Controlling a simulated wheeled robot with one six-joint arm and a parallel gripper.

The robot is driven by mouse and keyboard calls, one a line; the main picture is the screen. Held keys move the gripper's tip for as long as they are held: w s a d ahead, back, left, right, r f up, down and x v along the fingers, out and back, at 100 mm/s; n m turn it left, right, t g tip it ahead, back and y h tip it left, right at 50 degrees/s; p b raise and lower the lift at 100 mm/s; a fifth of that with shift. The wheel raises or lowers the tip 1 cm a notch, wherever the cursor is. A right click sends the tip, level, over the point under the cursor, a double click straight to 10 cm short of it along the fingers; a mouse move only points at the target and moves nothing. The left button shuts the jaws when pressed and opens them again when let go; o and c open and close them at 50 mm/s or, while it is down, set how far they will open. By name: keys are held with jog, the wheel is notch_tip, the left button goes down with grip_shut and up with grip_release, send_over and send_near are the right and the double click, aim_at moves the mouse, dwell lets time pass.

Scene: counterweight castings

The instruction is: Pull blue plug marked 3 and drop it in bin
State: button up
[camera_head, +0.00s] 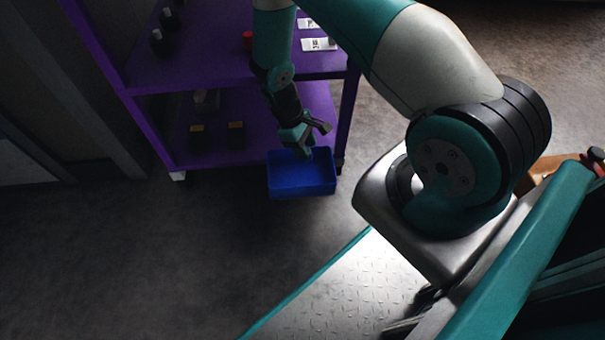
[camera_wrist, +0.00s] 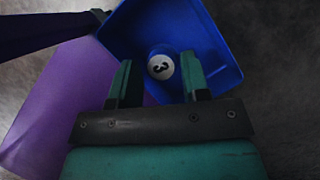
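The blue plug marked 3 (camera_wrist: 160,66) shows its white round face with a black 3 in the wrist view. It appears within the outline of the blue bin (camera_wrist: 222,78), between my fingers in the picture but with a gap to each. I cannot tell whether it rests on the bin floor. In the head view the bin (camera_head: 302,188) is at the cart's lower front edge, and the plug is hidden. My gripper (camera_head: 316,139) is over the bin, pointing down, fingers spread and empty. It also shows in the wrist view (camera_wrist: 158,72).
A purple shelf cart (camera_head: 180,75) stands behind the bin. Its lower shelf holds dark blocks with yellow tops (camera_head: 236,134). A red part (camera_head: 248,40) and white labels (camera_head: 318,44) are on the upper shelf. Grey floor at left is clear.

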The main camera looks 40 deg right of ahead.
jog(key=shift+o, duration=1.2)
notch_tip(320, 180, up, 20)
jog(key=p, duration=0.7)
